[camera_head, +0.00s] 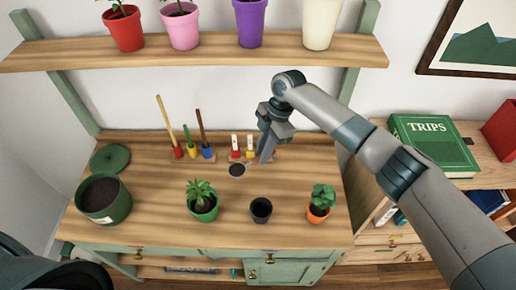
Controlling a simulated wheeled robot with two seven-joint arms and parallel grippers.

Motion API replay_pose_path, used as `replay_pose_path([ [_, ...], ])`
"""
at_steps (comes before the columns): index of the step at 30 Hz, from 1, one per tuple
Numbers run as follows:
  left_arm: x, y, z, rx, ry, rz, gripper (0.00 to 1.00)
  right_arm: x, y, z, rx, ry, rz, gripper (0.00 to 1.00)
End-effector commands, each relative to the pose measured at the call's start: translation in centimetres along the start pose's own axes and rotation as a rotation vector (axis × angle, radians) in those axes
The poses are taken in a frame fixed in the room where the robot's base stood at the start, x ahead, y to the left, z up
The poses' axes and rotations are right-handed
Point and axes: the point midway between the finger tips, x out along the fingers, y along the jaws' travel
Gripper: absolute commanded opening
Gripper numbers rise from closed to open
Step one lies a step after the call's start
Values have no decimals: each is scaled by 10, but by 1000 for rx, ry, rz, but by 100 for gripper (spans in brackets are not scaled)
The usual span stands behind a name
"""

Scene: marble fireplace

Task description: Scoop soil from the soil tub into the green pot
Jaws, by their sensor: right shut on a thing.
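The soil tub (118,208) is a green round tub at the left of the wooden bench, with dark soil (100,194) in it. The green pot (204,214) stands right of it and holds a leafy plant. My right gripper (266,153) is at the back of the bench, beside the small tool holder, well away from tub and pot. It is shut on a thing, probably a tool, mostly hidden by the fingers. A small dark round piece (237,170) is just left of the gripper; I cannot tell whether it belongs to the held thing. My left gripper is out of view.
A green lid (110,158) lies behind the tub. A rack with long-handled tools (190,152) and short red and yellow tools (243,152) stand at the back. A black pot (261,211) and an orange pot (318,214) stand in front. A shelf (200,52) with pots hangs above.

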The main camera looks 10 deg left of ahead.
Motion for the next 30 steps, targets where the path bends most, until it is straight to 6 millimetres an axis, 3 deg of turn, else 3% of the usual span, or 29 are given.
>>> replay_pose_path([
  [8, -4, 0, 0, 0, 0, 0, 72, 5, 10, -10, -107, 4, -33, 0],
  [30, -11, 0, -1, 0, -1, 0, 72, 6, 8, -19, -111, -6, -34, 0],
])
